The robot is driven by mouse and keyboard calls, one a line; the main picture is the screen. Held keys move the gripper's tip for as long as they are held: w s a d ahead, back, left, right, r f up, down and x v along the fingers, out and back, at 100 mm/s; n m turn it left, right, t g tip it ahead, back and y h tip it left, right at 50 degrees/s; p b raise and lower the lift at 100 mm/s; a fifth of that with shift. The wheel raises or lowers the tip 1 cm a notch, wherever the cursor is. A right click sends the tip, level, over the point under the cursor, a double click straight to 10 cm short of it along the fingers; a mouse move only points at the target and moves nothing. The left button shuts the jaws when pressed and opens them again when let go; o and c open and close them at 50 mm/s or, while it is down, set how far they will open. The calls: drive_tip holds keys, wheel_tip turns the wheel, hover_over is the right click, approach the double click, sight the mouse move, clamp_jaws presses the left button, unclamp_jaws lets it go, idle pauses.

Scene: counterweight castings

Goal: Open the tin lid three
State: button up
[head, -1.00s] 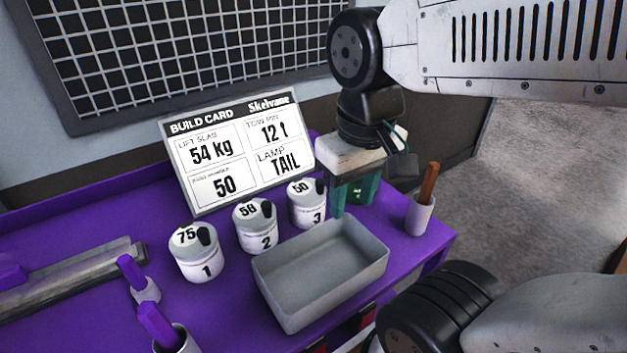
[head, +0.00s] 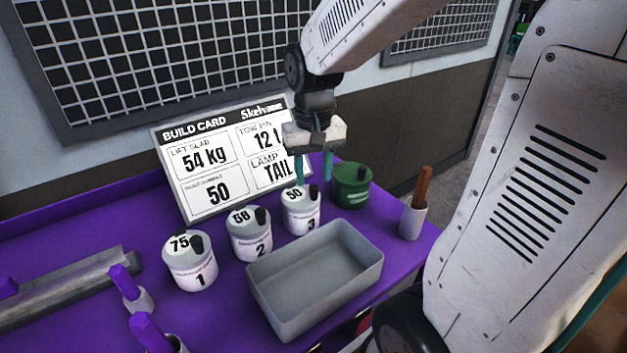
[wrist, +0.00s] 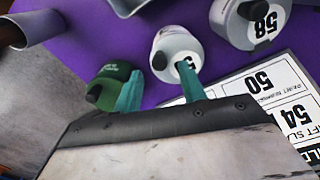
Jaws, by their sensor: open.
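Tin three (head: 303,222) is a white tin with a "3" on its side, standing at the right of the white row. Its lid (head: 294,198) is on, marked "50", with a black knob (head: 314,192) at the right edge. My gripper (head: 314,178) has two teal fingers, open and empty, pointing down just above and behind that lid. In the wrist view the fingers (wrist: 159,72) appear either side of the knob of tin three (wrist: 177,42); whether they touch it I cannot tell. Part of the lid's number is hidden there by a finger.
Tin two (head: 250,238), marked "58", and tin one (head: 190,265), marked "75", stand left. A green tin (head: 351,187) stands close on the right. A grey tray (head: 365,275) lies in front; a build card (head: 190,200) stands behind. A cup (head: 412,222) holds a brown handle.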

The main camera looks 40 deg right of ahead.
sight(300, 191)
drive_tip(key=shift+f, duration=1.35)
clamp_jaws()
